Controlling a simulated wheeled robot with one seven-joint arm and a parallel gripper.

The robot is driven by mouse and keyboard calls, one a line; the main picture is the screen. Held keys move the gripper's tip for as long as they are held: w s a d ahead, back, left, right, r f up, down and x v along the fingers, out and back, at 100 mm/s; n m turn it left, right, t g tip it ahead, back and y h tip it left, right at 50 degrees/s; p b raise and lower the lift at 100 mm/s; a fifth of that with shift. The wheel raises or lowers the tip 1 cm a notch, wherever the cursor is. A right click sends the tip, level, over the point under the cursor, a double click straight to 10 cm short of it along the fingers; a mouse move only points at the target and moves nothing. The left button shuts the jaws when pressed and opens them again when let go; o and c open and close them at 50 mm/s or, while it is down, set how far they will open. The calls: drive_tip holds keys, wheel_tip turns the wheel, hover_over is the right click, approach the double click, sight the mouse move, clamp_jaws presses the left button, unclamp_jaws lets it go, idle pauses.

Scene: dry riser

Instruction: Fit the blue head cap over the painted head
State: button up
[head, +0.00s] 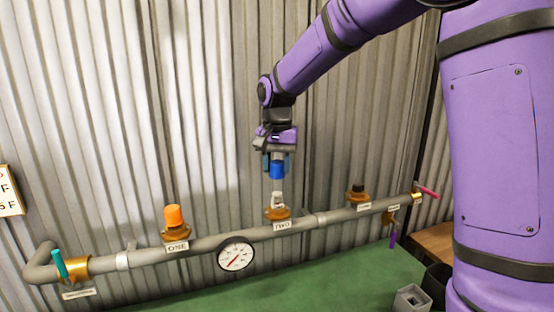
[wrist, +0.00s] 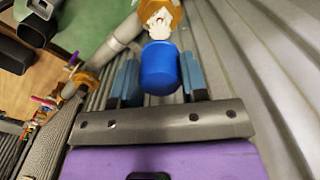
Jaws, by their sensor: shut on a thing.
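My gripper (head: 277,163) is shut on the blue head cap (head: 277,172), which hangs below the fingers in the head view. In the wrist view the blue cap (wrist: 159,68) sits between the two grey-blue fingers of my gripper (wrist: 159,80). The painted head (head: 277,198) is whitish and stands upright on a brass fitting at the pipe outlet labelled TWO. The cap is above it, apparently with a small gap. In the wrist view the painted head (wrist: 163,24) shows just beyond the cap, partly hidden by it.
A grey pipe (head: 205,246) runs along the corrugated wall, with a pressure gauge (head: 236,257) below it. An orange cap (head: 174,217) sits at outlet ONE. A black-topped fitting (head: 358,192) stands to the right. Teal (head: 59,264) and pink (head: 428,191) levers are near the pipe's ends.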

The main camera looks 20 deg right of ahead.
sight(277, 192)
drive_tip(key=shift+f, duration=1.95)
drive_tip(key=shift+f, duration=1.95)
drive_tip(key=o, duration=1)
drive_tip(key=shift+c, duration=0.2)
wheel_tip(277, 192, up, 11)
drive_tip(key=shift+f, duration=0.1)
drive_tip(key=shift+s, duration=0.1)
